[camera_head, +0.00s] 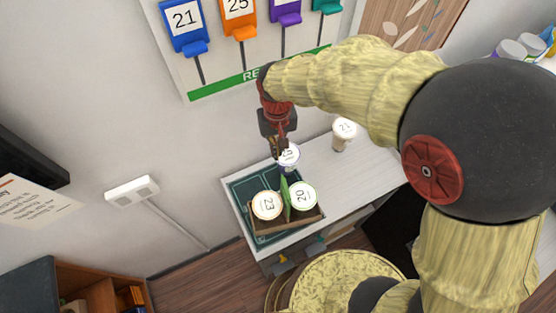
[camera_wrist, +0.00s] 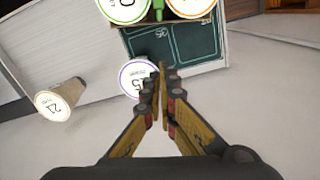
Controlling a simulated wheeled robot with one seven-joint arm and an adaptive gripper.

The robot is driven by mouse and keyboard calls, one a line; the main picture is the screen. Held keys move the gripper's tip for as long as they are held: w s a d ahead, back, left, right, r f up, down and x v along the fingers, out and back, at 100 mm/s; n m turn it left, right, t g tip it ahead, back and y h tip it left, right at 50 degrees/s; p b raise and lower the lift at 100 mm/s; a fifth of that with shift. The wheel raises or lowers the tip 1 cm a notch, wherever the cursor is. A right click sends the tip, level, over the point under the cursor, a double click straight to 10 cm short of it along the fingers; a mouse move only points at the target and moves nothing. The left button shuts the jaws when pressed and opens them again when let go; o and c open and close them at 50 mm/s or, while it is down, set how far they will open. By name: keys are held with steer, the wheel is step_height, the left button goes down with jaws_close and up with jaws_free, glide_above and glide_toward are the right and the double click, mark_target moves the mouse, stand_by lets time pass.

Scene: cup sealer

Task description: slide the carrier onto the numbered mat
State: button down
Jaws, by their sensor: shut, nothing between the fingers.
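The brown carrier (camera_head: 290,229) stands on the counter's front part and holds two lidded cups, one marked 23 (camera_head: 267,205) and one marked 20 (camera_head: 302,196), with a green upright piece (camera_head: 285,190) between them. It overlaps the dark green mat (camera_head: 242,189), whose back part is bare; its right end seems to reach past the mat's edge. The mat shows outlined fields in the wrist view (camera_wrist: 196,45), with the carrier cut off at the top. My gripper (camera_head: 279,153) is shut and empty, pointing down behind the carrier, close to a purple-rimmed cup (camera_wrist: 137,78).
The purple-rimmed cup (camera_head: 289,156) stands by the mat's back right corner. Another cup, marked 21 (camera_head: 344,133), stands farther right on the white counter (camera_head: 345,180). The wall with a rack of coloured numbered dispensers (camera_head: 240,20) is behind. The counter between the cups is free.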

steer(key=s+d+f+p, duration=0.1)
steer(key=s+f, duration=0.2)
steer(key=f, duration=0.6)
steer(key=shift+s+d, duration=0.15)
steer(key=shift+s, duration=0.25)
steer(key=shift+s, duration=0.1)
steer(key=shift+s+d, duration=0.2)
steer(key=shift+s, duration=0.4)
steer(key=shift+s+d, duration=0.2)
steer(key=shift+s, duration=0.4)
steer(key=shift+w, duration=0.1)
